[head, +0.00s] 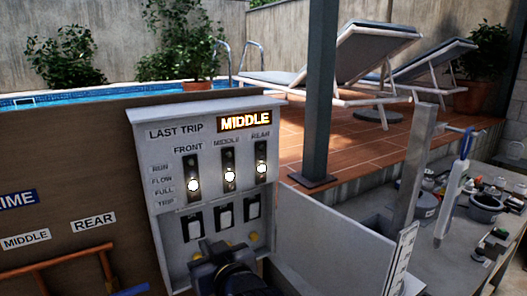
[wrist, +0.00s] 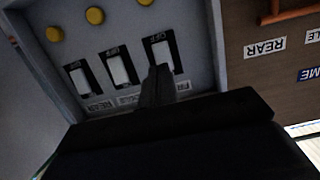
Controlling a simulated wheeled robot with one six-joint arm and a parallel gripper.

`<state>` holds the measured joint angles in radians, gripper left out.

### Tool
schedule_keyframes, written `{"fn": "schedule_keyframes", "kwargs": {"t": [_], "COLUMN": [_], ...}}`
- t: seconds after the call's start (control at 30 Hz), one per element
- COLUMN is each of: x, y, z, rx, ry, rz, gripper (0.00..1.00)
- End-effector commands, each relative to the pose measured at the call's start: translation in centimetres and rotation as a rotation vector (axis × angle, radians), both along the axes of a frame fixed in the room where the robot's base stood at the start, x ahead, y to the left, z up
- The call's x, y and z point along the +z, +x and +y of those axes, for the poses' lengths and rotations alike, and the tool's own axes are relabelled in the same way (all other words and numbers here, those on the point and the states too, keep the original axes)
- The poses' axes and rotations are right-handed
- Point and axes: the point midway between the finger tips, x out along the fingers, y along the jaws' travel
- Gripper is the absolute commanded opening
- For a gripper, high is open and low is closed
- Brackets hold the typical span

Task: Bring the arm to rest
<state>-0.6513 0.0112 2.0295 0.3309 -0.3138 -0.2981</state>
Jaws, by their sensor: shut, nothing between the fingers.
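My gripper (head: 208,250) is in front of the lower part of a grey control panel (head: 150,135), just below its row of white switches. In the wrist view the closed fingers (wrist: 160,72) are empty and overlap the lower edge of the front switch (wrist: 162,52). I cannot tell whether they touch it. The middle switch (wrist: 118,68) and rear switch (wrist: 86,80) are clear of the fingers. The panel's display (head: 245,121) reads MIDDLE beside LAST TRIP. One round lamp is lit in each of the three columns, seemingly level with FULL.
A brown board (head: 70,170) with REAR and MIDDLE labels and an orange pipe (head: 50,262) lies left of the panel. A grey post (head: 320,90) rises behind. A cluttered worktop (head: 470,215) stands right. Loungers (head: 350,60) and a pool (head: 90,96) are farther back.

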Motion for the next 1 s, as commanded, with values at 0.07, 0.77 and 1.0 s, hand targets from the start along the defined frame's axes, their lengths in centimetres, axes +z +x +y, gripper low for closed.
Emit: {"fn": "schedule_keyframes", "kwargs": {"t": [0.07,0.77,1.0], "x": [0.2,0.2,-0.8], "y": [-0.5,-0.9,0.4], "z": [-0.2,-0.5,0.2], "rx": [0.001,0.000,-0.001], "ry": [-0.002,-0.003,0.013], "rz": [0.004,0.003,-0.022], "gripper": [0.00,0.00,0.00]}}
